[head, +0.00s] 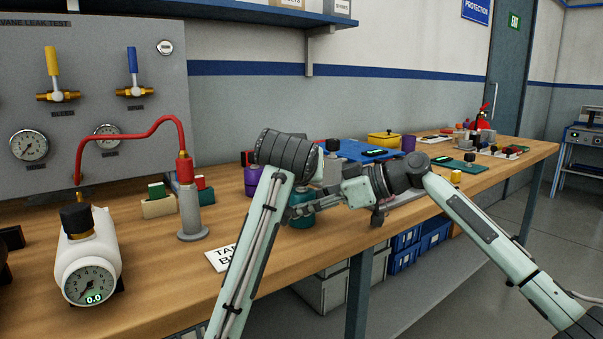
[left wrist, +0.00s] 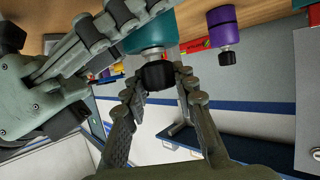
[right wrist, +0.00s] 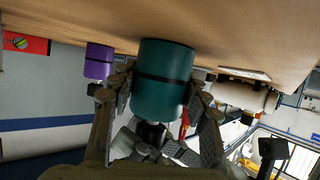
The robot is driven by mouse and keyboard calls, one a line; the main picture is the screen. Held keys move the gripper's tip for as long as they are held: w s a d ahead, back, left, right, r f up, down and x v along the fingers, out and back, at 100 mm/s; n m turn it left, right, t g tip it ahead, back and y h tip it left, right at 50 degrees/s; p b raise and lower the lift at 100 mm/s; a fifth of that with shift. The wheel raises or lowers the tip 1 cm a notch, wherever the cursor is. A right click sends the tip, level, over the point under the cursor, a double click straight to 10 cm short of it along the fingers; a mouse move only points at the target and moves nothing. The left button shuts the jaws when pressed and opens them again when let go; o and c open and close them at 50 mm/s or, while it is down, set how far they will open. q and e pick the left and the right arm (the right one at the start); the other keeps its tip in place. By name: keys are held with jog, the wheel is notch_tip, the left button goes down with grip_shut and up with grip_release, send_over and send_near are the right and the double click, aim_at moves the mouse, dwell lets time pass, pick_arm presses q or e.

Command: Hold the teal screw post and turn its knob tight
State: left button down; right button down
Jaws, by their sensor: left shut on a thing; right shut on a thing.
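The teal screw post (head: 301,219) stands on the bench, mostly hidden behind my arms in the head view. In the right wrist view its teal body (right wrist: 162,70) has a dark band. My right gripper (right wrist: 161,88) is shut on that body, one finger on each side. The black knob (left wrist: 157,76) tops the post on a pale metal neck. My left gripper (left wrist: 158,82) has its fingers on both sides of the knob and is shut on it. The knob also shows in the right wrist view (right wrist: 150,132), partly covered by the left fingers.
A purple post (head: 253,180) stands close behind, left of the teal one. A grey cylinder with a red top (head: 193,215) and a white gauge unit (head: 92,262) stand further left. A blue mat (head: 350,149) lies behind. The bench's front edge is near my arms.

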pick_arm(q)
jog(key=m+h, duration=0.2)
jog(key=m+g+h, duration=0.1)
jog(key=m+h, duration=0.1)
jog(key=h, duration=0.1)
jog(key=shift+f+m+g, duration=0.1)
jog(key=shift+m+g, duration=0.2)
jog(key=shift+m, duration=0.1)
jog(key=shift+h, duration=0.4)
jog(key=c, duration=1.2)
grip_release()
jog(key=shift+s, duration=0.1)
jog(key=v, duration=1.2)
jog(key=shift+d+r, duration=0.1)
jog(key=shift+r, duration=0.1)
